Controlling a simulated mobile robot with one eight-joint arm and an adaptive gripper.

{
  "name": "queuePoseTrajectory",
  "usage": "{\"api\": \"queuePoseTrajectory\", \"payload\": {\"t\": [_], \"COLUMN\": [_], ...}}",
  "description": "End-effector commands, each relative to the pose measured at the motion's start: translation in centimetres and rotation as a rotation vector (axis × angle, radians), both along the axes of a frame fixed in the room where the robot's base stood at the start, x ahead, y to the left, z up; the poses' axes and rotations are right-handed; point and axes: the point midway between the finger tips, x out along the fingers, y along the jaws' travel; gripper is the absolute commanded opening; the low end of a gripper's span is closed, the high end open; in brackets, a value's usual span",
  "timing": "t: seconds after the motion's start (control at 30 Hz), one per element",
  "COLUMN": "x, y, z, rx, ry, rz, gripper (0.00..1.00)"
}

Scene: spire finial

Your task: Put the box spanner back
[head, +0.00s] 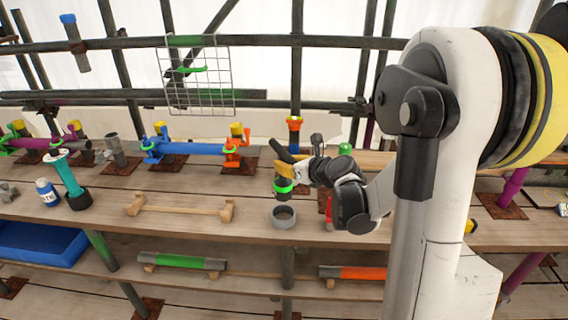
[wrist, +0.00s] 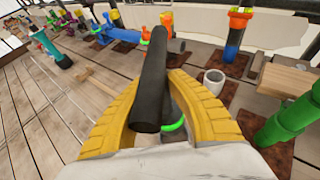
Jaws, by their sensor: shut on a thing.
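My gripper (head: 290,168) has yellow fingers. It is shut on a dark tool that I take to be the box spanner, held above the bench. The tool's dark bar (wrist: 150,75) sticks out between the fingers in the wrist view. In the head view, its dark lower end with a bright green band (head: 283,187) hangs below the fingers. The green band also shows behind the bar in the wrist view (wrist: 174,126). An open grey ring (head: 284,216) stands on the bench just below the tool, apart from it. The gripped part is partly hidden by the fingers.
A wooden cradle (head: 180,209) lies left of the grey ring. A teal-handled tool (head: 70,178) and a small blue bottle (head: 47,192) stand farther left. A blue pipe (head: 190,148) with clamps lies behind. A wire grid (head: 199,95) hangs on the scaffold.

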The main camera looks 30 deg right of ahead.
Motion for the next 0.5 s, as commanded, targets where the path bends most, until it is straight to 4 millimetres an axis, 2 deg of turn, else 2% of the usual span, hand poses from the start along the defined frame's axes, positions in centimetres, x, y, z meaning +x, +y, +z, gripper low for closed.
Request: {"api": "queuePoseTrajectory", "payload": {"t": [0.5], "x": [0.0], "y": [0.0], "z": [-4.0], "rx": [0.000], "ry": [-0.001], "rz": [0.000], "gripper": [0.00]}}
